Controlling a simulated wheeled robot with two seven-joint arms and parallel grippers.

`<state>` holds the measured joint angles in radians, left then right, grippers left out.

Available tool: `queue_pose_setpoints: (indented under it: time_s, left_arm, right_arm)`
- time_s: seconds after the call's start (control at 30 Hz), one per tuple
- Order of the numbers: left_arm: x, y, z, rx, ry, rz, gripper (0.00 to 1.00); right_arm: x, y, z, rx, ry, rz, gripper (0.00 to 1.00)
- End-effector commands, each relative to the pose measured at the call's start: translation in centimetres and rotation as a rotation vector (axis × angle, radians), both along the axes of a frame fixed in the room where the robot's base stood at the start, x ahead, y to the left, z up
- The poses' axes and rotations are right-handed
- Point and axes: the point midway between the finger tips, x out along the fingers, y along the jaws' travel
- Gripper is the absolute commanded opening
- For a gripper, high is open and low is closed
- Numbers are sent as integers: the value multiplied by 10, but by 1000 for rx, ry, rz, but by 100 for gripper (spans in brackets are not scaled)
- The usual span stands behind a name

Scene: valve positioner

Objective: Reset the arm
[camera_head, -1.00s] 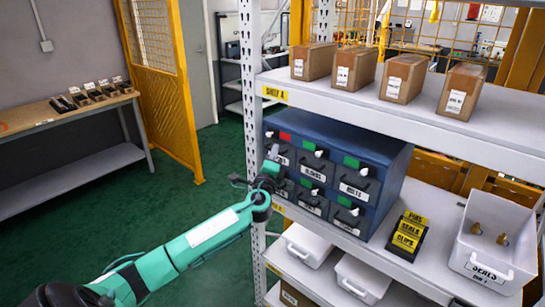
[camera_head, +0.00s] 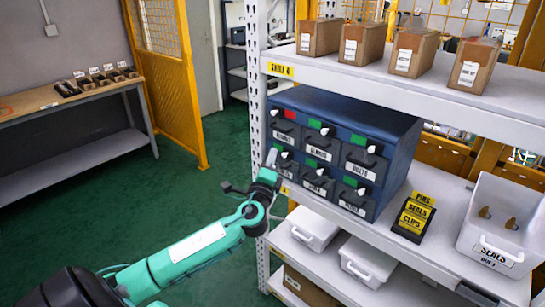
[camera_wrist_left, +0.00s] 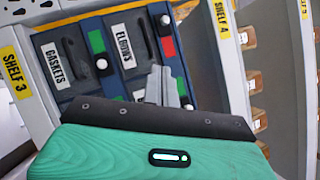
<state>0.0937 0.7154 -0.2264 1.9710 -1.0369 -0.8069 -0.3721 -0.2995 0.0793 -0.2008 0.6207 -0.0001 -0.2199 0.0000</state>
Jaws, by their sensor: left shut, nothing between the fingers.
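My left gripper (camera_head: 271,157) is at the left end of the middle shelf, in front of the left side of the blue drawer cabinet (camera_head: 398,160). Its fingers are together and empty. In the left wrist view the gripper (camera_wrist_left: 164,82) points at the cabinet, below the drawer labelled ELBOWS (camera_wrist_left: 134,45) and beside the one labelled GASKETS (camera_wrist_left: 58,64). I cannot tell whether the fingertips touch the cabinet. The cabinet drawers look shut, with white knobs and green or red tags. My right gripper is not in view.
Several cardboard boxes (camera_head: 362,43) stand on the upper shelf. A black stand with yellow labels (camera_head: 413,216) and a white SEALS bin (camera_head: 490,249) are right of the cabinet. White bins (camera_head: 314,229) sit below. A workbench (camera_head: 70,103) stands at the left; green floor between is clear.

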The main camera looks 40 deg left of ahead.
Motion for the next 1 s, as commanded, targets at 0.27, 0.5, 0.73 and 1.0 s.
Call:
queue_pose_setpoints:
  time_s: [0.27, 0.5, 0.73, 1.0]
  left_arm:
    - [0, 0, 0, 0, 0, 0, 0]
    - [5, 5, -25, -35, 43, 0, 0]
    - [12, 24, -171, -261, 272, 8, 0]
    - [-38, 23, -373, -617, 544, 61, 0]
  right_arm:
    - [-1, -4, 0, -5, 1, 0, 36]
    - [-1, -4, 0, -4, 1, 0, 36]
    - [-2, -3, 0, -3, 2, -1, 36]
    - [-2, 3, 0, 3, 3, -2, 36]
